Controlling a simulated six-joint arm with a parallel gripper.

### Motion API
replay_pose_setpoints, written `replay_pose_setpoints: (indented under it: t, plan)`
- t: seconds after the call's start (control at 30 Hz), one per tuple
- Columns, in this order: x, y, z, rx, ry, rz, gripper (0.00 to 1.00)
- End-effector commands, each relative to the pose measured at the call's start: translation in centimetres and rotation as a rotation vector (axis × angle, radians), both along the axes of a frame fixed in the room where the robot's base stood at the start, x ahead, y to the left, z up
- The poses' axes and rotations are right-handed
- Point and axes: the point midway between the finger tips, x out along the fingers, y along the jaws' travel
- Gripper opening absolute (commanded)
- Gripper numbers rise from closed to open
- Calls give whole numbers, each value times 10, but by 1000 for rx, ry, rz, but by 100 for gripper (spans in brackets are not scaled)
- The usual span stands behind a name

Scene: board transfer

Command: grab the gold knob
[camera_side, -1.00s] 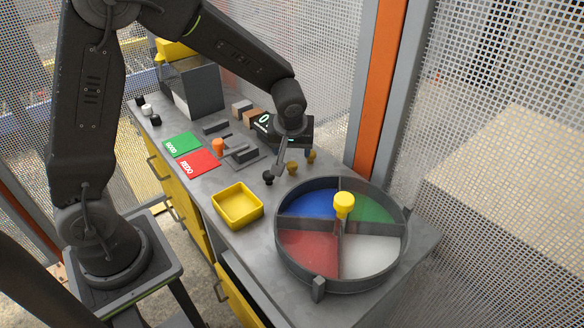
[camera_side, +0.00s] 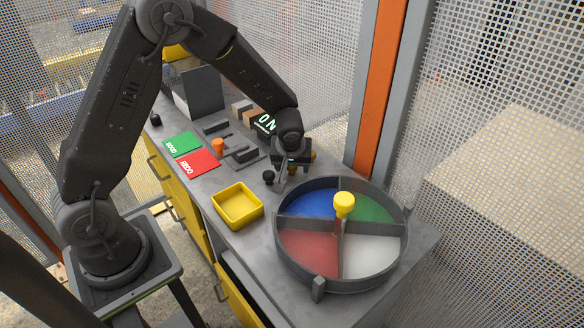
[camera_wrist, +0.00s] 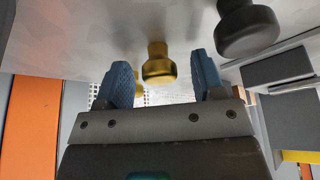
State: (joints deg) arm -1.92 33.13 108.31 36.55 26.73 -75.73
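A gold knob (camera_wrist: 159,66) shows in the wrist view between the two blue fingertips of my gripper (camera_wrist: 162,76). The fingers are spread, with clear space on both sides of the knob, and neither visibly touches it. A second gold knob (camera_wrist: 138,86) shows partly behind the left finger. A black knob (camera_wrist: 247,30) stands to the right of the fingers, and it also shows in the side view (camera_side: 268,177). In the side view my gripper (camera_side: 289,170) is low over the knobs and partly hides the gold ones.
A round divided tray (camera_side: 318,286) with a yellow-topped centre post (camera_side: 344,203) stands to the right. A yellow bin (camera_side: 238,222) is at the front. Green (camera_side: 182,144) and red (camera_side: 197,162) cards lie left, near dark blocks and an orange peg (camera_side: 217,145).

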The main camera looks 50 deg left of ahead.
Motion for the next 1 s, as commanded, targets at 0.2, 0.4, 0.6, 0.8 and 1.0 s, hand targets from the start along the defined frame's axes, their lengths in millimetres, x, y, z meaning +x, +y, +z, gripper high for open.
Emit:
replay_pose_setpoints:
  t: [0.2, 0.4, 0.6, 0.8, 1.0]
  plan:
    - [0, 0, 0, 1, 1, 0, 42]
    - [0, 0, 0, 0, 1, 0, 23]
    - [0, 0, 0, 0, 0, 0, 9]
    - [0, 0, 1, 0, 0, 0, 9]
    - [0, 0, 15, 1, -2, 1, 9]
